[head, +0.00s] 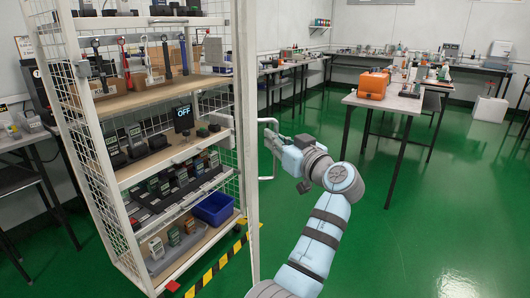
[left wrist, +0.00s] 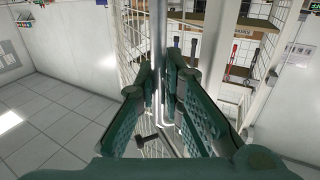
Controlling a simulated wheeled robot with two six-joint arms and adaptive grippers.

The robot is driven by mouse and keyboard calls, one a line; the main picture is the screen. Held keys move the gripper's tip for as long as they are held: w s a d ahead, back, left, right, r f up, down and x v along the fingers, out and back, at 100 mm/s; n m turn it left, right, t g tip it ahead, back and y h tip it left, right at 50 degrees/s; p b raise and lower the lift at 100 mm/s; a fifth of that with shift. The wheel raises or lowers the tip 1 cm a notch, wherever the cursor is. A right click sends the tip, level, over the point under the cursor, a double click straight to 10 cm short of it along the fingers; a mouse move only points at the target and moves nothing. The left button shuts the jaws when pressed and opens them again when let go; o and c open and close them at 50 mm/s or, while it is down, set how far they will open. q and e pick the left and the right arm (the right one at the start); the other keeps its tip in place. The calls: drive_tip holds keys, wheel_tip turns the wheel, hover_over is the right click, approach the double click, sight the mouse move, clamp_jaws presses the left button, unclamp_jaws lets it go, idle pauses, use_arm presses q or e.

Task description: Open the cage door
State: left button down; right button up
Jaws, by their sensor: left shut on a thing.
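The cage (head: 108,215) is a tall pale frame with mesh sides, at the left of the head view. Its door (head: 247,215) shows nearly edge-on as a tall pale strip at the cage's right, and the shelves show unobstructed to its left. The door's metal handle (head: 267,178) sticks out to the right. My left gripper (head: 275,142) is at the handle, shut on it. In the left wrist view the handle bar (left wrist: 159,30) runs between the fingers of my left gripper (left wrist: 160,82). My right gripper is not in view.
Cage shelves hold handheld testers (head: 175,188), a dark display reading OFF (head: 183,116) and a blue bin (head: 214,209). Yellow-black floor tape (head: 207,275) edges the cage. A table (head: 388,101) with an orange case (head: 373,84) stands at right. Green floor (head: 445,215) is clear.

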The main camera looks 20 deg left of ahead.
use_arm(q)
drive_tip(key=shift+d+f, duration=0.15)
drive_tip(key=c, duration=1.7)
unclamp_jaws()
